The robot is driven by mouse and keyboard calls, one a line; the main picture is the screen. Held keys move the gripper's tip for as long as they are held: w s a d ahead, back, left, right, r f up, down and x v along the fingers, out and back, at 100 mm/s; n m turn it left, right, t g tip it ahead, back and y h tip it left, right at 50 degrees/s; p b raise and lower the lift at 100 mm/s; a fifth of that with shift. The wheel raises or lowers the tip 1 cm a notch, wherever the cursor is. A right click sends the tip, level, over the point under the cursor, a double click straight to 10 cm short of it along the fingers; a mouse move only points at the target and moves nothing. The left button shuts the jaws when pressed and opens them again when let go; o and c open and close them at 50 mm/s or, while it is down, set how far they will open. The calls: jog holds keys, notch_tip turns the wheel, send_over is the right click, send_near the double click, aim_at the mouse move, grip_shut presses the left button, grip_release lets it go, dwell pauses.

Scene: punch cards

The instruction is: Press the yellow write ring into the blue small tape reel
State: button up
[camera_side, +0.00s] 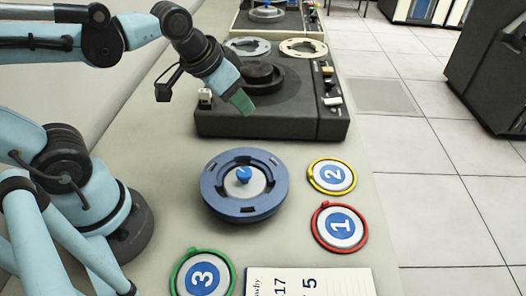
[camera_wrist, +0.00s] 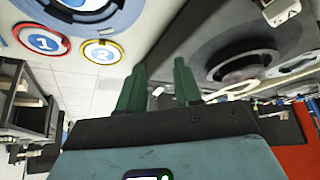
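The blue small tape reel (camera_side: 212,190) lies flat on the table in the side view, with a blue knob at its centre. The yellow write ring (camera_side: 332,188) lies around a round label marked 2, right of the reel. In the wrist view the yellow ring (camera_wrist: 117,46) is at the upper left, and part of the reel (camera_wrist: 62,12) shows at the top edge. My gripper (camera_side: 246,108) is above the front of the dark tape deck, away from reel and ring. Its green fingers (camera_wrist: 159,66) stand apart with nothing between them in the wrist view.
A red ring (camera_side: 316,222) around label 1 lies just in front of the yellow one. A green ring (camera_side: 176,275) around label 3 is at the front left. A notepad (camera_side: 345,284) lies at the front edge. The dark tape deck (camera_side: 300,125) stands behind the reel.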

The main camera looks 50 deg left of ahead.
jog(key=w+d+m+g, duration=0.3)
jog(key=w+d, duration=0.2)
jog(key=d, duration=0.1)
jog(key=m+g, duration=0.3)
send_over(311, 173)
notch_tip(311, 173, down, 5)
jog(key=shift+f, duration=4.5)
grip_shut()
jog(key=shift+r, duration=3)
